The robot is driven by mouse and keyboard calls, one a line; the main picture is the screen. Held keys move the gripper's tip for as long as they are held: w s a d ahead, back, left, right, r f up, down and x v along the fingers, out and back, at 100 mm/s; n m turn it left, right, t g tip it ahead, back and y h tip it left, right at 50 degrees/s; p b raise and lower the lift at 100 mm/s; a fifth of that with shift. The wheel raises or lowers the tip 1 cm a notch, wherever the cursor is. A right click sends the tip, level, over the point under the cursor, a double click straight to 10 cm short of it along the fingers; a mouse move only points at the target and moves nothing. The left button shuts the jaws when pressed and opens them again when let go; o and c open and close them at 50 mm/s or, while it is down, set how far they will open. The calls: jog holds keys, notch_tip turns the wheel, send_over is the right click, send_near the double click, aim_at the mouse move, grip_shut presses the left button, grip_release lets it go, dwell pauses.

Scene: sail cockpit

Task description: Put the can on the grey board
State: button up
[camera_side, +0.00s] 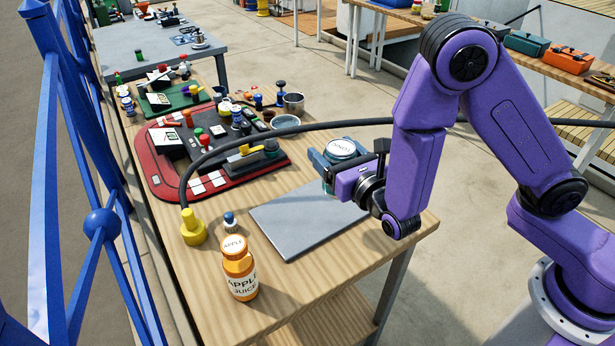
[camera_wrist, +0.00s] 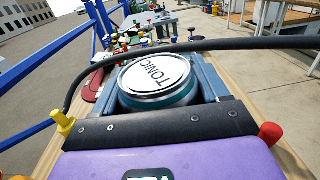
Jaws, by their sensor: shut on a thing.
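The can (camera_side: 341,149) has a silver lid marked TONIC. It sits between the jaws of my gripper (camera_side: 343,160), which is shut on it, above the far right part of the grey board. In the wrist view the can (camera_wrist: 158,78) is upright or nearly so between the two jaws of my gripper (camera_wrist: 160,90). The grey board (camera_side: 300,222) lies flat on the wooden table, and its visible surface is bare. My gripper hides part of its right side. I cannot tell the exact gap between can and board.
An orange apple juice bottle (camera_side: 240,272) and a small blue-capped bottle (camera_side: 230,222) stand left of the board. A yellow plug (camera_side: 193,228) ends a black cable (camera_side: 300,126) that arches behind my gripper. A red and black control panel (camera_side: 215,150) lies behind the board.

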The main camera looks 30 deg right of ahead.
jog(key=shift+w+a+f, duration=0.4)
jog(key=shift+w+f, duration=0.6)
jog(key=shift+f, duration=0.6)
jog(key=shift+w+a+f, duration=0.4)
jog(key=shift+w+f, duration=0.65)
jog(key=shift+f, duration=0.55)
jog(key=shift+w+a+f, duration=0.4)
jog(key=shift+w+f, duration=0.6)
jog(key=shift+f, duration=0.6)
jog(key=shift+f, duration=0.1)
jog(key=o, duration=1.3)
